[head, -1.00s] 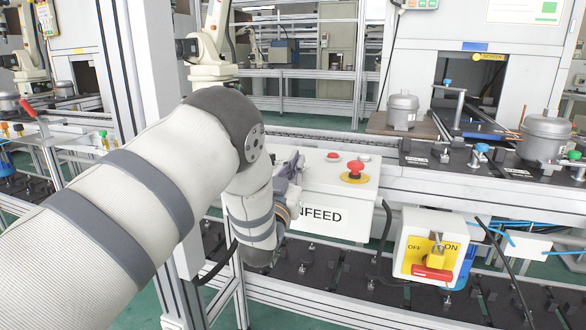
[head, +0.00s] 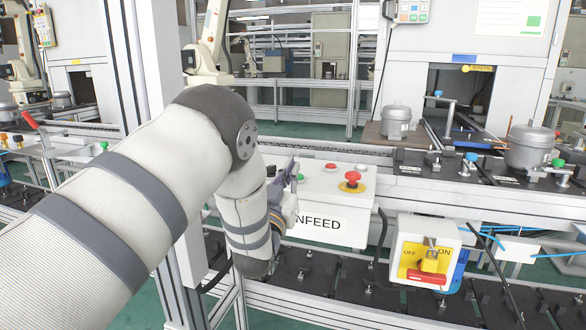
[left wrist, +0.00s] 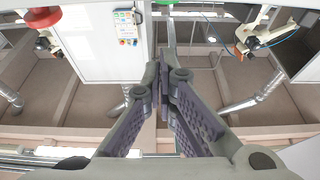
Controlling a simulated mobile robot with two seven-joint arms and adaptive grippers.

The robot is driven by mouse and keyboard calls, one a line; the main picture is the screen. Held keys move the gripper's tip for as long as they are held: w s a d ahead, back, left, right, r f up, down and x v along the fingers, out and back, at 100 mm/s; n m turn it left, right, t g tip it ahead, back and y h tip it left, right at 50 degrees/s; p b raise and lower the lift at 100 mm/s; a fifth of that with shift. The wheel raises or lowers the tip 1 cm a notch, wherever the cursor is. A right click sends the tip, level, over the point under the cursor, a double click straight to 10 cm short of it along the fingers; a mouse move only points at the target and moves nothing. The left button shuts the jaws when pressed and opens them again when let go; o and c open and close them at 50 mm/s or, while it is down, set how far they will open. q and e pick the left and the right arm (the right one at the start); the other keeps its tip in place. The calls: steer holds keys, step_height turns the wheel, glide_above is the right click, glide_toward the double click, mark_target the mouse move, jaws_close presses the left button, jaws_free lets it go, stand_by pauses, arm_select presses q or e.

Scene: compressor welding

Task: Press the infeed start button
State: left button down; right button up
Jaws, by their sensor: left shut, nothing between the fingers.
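The white control box (head: 330,205) stands in the middle of the head view, its label reading "NFEED" with the first letter hidden by my left arm. On its top are a red mushroom button on a yellow disc (head: 351,181), a flat red button (head: 331,166) and a pale button (head: 361,168). A small green spot (head: 300,177), perhaps a button, shows beside the gripper. My left gripper (head: 294,167) is at the box's left end; I cannot tell if it touches. In the left wrist view its fingers (left wrist: 163,75) are shut and empty. My right gripper is not in view.
A switch box with a yellow plate and red handle (head: 428,265) hangs to the right. Grey compressors (head: 397,122) stand on the conveyor behind. A metal post (head: 150,130) rises close to my left arm. A red round part (left wrist: 42,17) shows in the left wrist view.

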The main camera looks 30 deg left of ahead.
arm_select(q)
steer(key=v, duration=0.5)
steer(key=shift+s+d+f, duration=0.1)
steer(key=shift+s+f, duration=0.05)
steer(key=shift+s, duration=0.25)
